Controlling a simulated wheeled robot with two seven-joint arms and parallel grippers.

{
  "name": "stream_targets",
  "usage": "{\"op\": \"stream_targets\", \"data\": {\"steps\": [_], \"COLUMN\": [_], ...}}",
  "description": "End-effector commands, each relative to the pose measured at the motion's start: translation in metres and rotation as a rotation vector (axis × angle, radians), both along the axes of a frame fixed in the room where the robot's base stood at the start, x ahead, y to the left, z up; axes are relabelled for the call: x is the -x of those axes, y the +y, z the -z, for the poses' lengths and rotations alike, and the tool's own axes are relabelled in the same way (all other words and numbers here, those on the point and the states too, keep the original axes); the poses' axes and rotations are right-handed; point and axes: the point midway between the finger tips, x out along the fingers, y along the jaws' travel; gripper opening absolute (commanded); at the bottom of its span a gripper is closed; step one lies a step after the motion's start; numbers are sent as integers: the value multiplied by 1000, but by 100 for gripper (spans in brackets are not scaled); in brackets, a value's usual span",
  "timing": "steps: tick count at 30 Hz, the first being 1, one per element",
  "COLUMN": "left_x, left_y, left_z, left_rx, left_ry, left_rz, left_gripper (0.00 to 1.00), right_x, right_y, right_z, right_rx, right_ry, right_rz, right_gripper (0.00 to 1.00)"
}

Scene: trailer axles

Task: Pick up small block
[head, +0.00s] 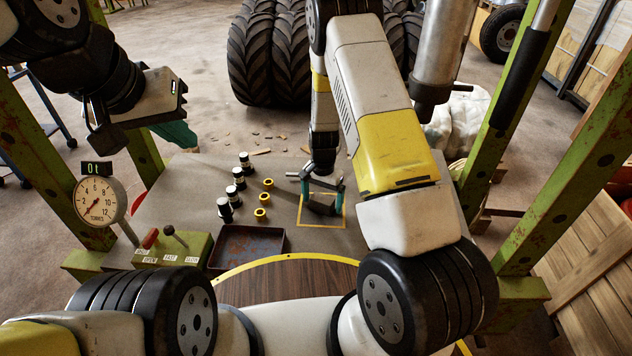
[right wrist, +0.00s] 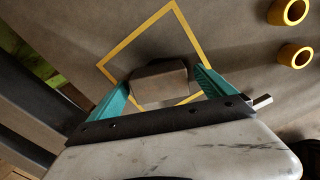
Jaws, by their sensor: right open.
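The small block (right wrist: 160,82) is grey-brown and box-shaped. In the right wrist view it lies within the yellow square outline (right wrist: 108,62) on the grey work surface. My right gripper (right wrist: 164,80) is open, with one teal finger on each side of the block; I cannot tell whether either finger touches it. In the head view my right gripper (head: 321,188) is down at the yellow square, and the block is hard to make out there. My left gripper (head: 176,133) hangs at the upper left, away from the block, its fingers partly hidden.
Yellow rings (head: 262,198) and several black-and-white cylinders (head: 232,196) stand left of the square. A dark tray (head: 246,243), a lever box (head: 172,250) and a round gauge (head: 100,200) are nearer. Green posts (head: 580,180) frame the work surface.

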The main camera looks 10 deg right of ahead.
Motion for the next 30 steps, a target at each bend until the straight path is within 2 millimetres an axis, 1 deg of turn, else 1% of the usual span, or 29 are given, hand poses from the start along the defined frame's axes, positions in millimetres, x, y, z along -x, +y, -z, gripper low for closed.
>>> {"op": "stream_targets", "data": {"steps": [4, 5, 6, 11, 12, 14, 18, 19, 26, 30], "left_x": [0, 0, 0, 0, 0, 0, 0, 0, 0, 0], "left_y": [0, 0, 0, 0, 0, 0, 0, 0, 0, 0], "left_z": [0, 0, 0, 0, 0, 0, 0, 0, 0, 0], "left_rx": [0, 0, 0, 0, 0, 0, 0, 0, 0, 0], "left_ry": [0, 0, 0, 0, 0, 0, 0, 0, 0, 0], "left_rz": [0, 0, 0, 0, 0, 0, 0, 0, 0, 0], "left_gripper": [0, 0, 0, 0, 0, 0, 0, 0, 0, 0], "right_x": [0, 0, 0, 0, 0, 0, 0, 0, -1, -2], "right_y": [0, 0, 0, 0, 0, 0, 0, 0, 0, 1], "right_z": [0, 0, 0, -1, -1, -1, -1, -1, -2, -11], "right_rx": [0, 0, 0, 0, 0, 0, 0, 0, -1, -1], "right_ry": [0, 0, 0, 0, 0, 0, 0, 0, -4, -6], "right_rz": [0, 0, 0, 0, 0, -1, -1, -1, -1, -1], "right_gripper": [94, 90, 82, 50, 43, 31, 3, 0, 0, 0]}}
